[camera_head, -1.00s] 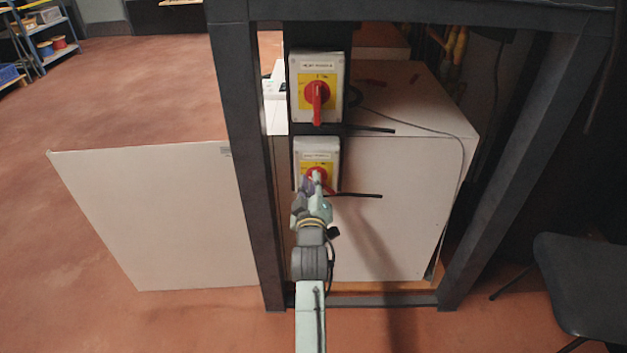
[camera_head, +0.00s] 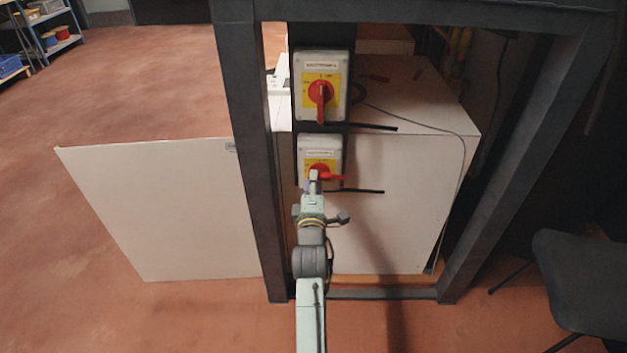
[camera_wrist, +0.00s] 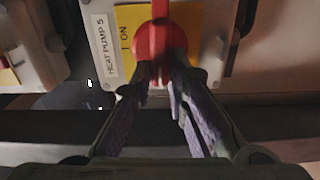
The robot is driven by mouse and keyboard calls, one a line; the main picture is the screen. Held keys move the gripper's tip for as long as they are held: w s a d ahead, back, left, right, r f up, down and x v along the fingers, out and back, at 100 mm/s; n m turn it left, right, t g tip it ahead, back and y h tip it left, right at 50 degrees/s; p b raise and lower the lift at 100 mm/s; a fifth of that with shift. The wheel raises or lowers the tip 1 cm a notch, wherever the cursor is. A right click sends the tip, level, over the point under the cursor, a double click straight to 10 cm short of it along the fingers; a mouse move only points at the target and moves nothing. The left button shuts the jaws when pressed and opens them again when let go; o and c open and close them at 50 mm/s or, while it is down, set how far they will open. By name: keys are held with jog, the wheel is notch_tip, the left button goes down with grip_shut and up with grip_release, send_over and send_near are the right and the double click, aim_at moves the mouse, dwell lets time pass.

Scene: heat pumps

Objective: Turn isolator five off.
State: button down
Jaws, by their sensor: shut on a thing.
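Isolator five is the lower grey box (camera_head: 333,147) on the dark post in the head view, with a yellow plate and red handle (camera_head: 334,177). In the wrist view its label (camera_wrist: 104,45) reads HEAT PUMP 5, beside a yellow plate (camera_wrist: 130,18) marked I ON. The red handle (camera_wrist: 160,38) lies crosswise on the box, pointing right in the head view. My gripper (camera_head: 315,178) is at the dial; in the wrist view its fingers (camera_wrist: 163,78) are shut on the handle, one on each side. The fingers hide part of the dial and handle.
Another isolator (camera_head: 321,88) sits just above, its red handle pointing down. A dark frame (camera_head: 243,150) surrounds the post, with a white cabinet (camera_head: 400,200) behind. A white panel (camera_head: 165,205) leans at left. A dark chair (camera_head: 580,275) stands at right.

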jog(key=shift+n, duration=0.3)
jog(key=c, duration=1.6)
grip_release()
jog(key=shift+o, duration=0.2)
jog(key=shift+s, duration=0.1)
jog(key=s, duration=0.7)
jog(key=shift+s, duration=0.15)
